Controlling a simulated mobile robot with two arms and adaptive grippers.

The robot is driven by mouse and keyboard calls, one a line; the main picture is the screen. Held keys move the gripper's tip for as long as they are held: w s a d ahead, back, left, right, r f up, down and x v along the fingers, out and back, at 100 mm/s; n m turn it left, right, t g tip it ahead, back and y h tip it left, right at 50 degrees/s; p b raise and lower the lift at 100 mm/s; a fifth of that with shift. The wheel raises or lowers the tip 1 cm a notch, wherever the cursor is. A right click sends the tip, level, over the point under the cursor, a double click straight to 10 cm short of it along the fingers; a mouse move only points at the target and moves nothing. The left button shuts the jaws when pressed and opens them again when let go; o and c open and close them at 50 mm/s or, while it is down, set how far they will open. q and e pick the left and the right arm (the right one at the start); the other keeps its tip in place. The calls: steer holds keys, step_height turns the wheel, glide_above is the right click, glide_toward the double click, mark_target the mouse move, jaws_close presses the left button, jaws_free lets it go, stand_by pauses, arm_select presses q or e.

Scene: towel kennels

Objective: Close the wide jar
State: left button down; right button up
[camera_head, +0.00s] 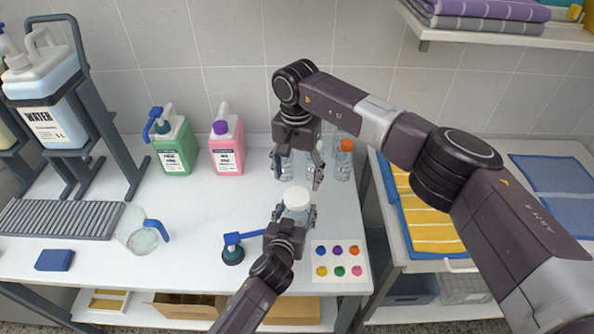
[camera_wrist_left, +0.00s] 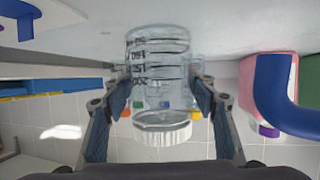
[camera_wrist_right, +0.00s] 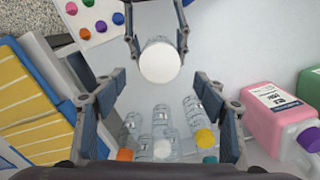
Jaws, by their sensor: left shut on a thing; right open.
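The wide jar (camera_wrist_left: 158,75) is clear, with dark measuring marks on its side. A white ribbed lid (camera_head: 298,197) sits on its mouth; I cannot tell how tight it is. The lid also shows in the left wrist view (camera_wrist_left: 163,132) and from above in the right wrist view (camera_wrist_right: 160,62). My left gripper (camera_head: 295,215) is shut around the jar's sides, and the jar looks upright. My right gripper (camera_head: 298,170) is open and empty, pointing down behind the lid, apart from it and in front of the clear bottles.
Clear bottles with coloured caps (camera_head: 343,160) stand behind the jar. Green (camera_head: 177,150) and pink (camera_head: 228,150) jugs stand at the back. A blue-headed pump bottle (camera_head: 233,252) and a card of coloured caps (camera_head: 340,262) are near my left gripper.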

mark_target(297, 196)
step_height(297, 196, down, 7)
steer(key=shift+r, duration=0.2)
steer(key=shift+c, duration=0.3)
